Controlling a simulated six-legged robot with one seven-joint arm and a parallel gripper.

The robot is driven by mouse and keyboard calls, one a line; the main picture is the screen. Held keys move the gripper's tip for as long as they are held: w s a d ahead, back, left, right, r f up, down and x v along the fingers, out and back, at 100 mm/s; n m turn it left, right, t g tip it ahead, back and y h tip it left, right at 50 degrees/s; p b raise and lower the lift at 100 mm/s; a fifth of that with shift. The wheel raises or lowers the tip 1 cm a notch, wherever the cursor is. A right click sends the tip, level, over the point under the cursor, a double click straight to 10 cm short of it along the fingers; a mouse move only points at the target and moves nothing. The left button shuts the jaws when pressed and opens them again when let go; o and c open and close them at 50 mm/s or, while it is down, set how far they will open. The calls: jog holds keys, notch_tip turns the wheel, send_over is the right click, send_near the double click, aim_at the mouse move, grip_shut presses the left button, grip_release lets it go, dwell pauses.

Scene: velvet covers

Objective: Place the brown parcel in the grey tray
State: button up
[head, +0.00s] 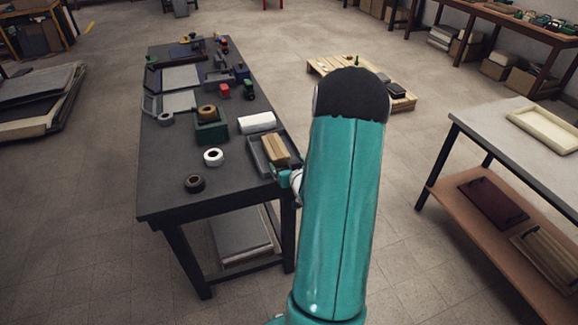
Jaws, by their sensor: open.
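The brown parcel (274,147) is a tan block with a lighter stripe. It appears to lie inside the grey tray (256,159), slightly askew, near the right edge of the dark table. My teal gripper (281,173) is at the near end of the tray, just below the parcel in the picture. It is open and looks clear of the parcel, though a small contact cannot be ruled out. My large teal arm link hides part of the wrist and the floor behind it.
The dark table (168,195) also holds tape rolls (213,157), a green box (211,132), a white roll (257,122) and several tools. A pale workbench (500,140) stands at right, a low pallet (345,66) behind. Floor between the tables is clear.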

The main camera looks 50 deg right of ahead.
jog(key=w+a+r+n+g+y, duration=0.1)
jog(key=w+a+r+n+g, duration=0.1)
jog(key=a+r, duration=0.7)
jog(key=w+a+r+n+g+y, duration=0.1)
jog(key=w+a+r+y, duration=0.1)
jog(key=a+r, duration=0.7)
jog(key=s+a+r+n+g+y, duration=0.1)
jog(key=s+a+r+g+y, duration=0.1)
jog(key=s+a, duration=0.7)
jog(key=s+a+r+n+g+y, duration=0.2)
jog(key=s+a, duration=0.8)
jog(key=a, duration=0.5)
jog(key=shift+a+r, duration=0.2)
jog(key=shift+r, duration=0.45)
